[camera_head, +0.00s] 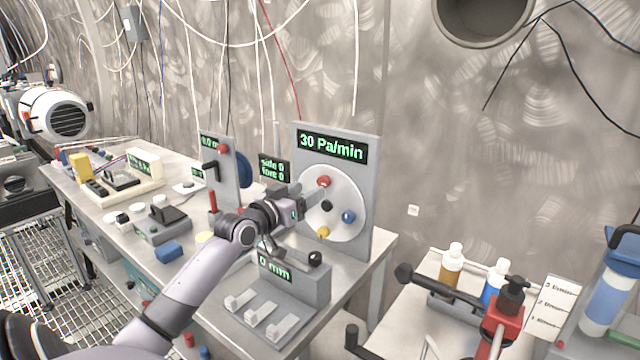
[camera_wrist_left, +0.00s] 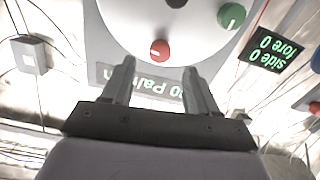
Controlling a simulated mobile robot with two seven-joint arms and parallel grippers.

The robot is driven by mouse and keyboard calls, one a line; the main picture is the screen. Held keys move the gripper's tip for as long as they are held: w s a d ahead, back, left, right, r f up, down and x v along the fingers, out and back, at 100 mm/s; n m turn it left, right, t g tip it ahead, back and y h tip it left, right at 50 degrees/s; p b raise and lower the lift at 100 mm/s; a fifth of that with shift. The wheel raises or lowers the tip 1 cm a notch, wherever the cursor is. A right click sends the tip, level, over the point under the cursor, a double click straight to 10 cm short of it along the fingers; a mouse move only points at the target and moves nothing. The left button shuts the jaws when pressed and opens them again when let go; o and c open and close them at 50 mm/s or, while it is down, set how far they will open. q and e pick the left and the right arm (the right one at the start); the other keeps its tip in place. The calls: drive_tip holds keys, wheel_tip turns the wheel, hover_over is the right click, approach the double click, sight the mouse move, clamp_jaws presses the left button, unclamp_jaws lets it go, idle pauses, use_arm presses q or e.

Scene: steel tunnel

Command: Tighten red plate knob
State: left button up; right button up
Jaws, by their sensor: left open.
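The red knob (camera_head: 323,181) sits near the top of a round white plate (camera_head: 345,190) on an upright grey panel, under a display reading "30 Pa/min". The plate also carries a blue knob (camera_head: 348,216), a yellow knob (camera_head: 323,232) and a dark centre knob (camera_head: 327,207). A green knob (camera_wrist_left: 231,16) shows in the left wrist view. My left gripper (camera_head: 304,190) is open just in front of the plate. In the left wrist view, the red knob (camera_wrist_left: 160,50) lies just beyond and between the open fingertips (camera_wrist_left: 158,66); I cannot tell whether they touch it. My right gripper is out of view.
Below the plate stands a grey box with a "0 mm" display (camera_head: 275,268) and a black ball knob (camera_head: 315,258). A smaller display panel (camera_head: 273,168) is left of the plate. A side table with bottles (camera_head: 452,268) stands to the right.

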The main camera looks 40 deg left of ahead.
sight(321, 183)
use_arm(q)
drive_tip(key=shift+w+a, duration=0.2)
drive_tip(key=shift+w, duration=1.1)
drive_tip(key=shift+w+a, duration=0.15)
drive_tip(key=shift+w, duration=1.15)
drive_tip(key=c, duration=1)
